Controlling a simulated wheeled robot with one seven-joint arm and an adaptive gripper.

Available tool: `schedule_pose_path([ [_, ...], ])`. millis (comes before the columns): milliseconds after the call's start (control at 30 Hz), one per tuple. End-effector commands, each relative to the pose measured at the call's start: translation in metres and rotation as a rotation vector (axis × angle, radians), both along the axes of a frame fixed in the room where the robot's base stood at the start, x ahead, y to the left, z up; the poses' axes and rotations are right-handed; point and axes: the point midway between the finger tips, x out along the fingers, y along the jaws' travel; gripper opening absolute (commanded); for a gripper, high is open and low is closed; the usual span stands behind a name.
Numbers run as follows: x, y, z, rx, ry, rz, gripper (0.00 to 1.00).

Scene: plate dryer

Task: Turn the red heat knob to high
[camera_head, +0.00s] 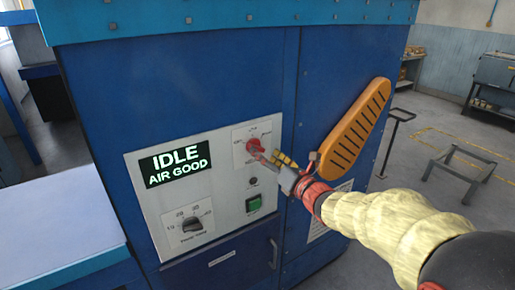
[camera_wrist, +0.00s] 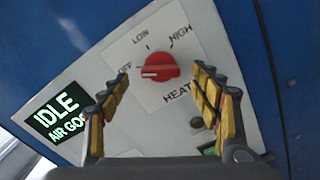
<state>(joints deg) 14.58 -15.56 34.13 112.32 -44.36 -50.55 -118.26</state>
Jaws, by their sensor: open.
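The red heat knob (camera_wrist: 160,67) is on a pale control panel, on a plate marked OFF, LOW, HIGH and HEAT. Its white pointer line is toward OFF in the wrist view. It also shows in the head view (camera_head: 253,146), at the panel's upper right. My gripper (camera_wrist: 163,78) is open and empty, its yellow-padded fingers spread to the left and right of the knob, with the knob between and just beyond the tips. In the head view my gripper (camera_head: 272,158) reaches in from the right, close to the knob; whether it touches cannot be told.
A display (camera_head: 177,163) reads IDLE, AIR GOOD. A black timer dial (camera_head: 190,224) and a green switch (camera_head: 253,203) sit lower on the panel. An orange slotted guard (camera_head: 355,130) sticks out right of the panel, near my arm. A pale table (camera_head: 60,220) stands at left.

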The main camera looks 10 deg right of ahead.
Motion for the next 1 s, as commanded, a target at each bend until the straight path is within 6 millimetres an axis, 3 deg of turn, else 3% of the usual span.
schedule_pose_path([
  [200,0.033,0.012,-0.001,0.001,0.001,0.001,0.64],
  [400,0.052,0.017,-0.001,0.002,0.003,-0.001,0.64],
  [733,0.055,0.018,0.0,0.003,0.002,-0.002,0.64],
  [1000,0.055,0.018,0.0,0.003,0.002,-0.002,0.49],
])
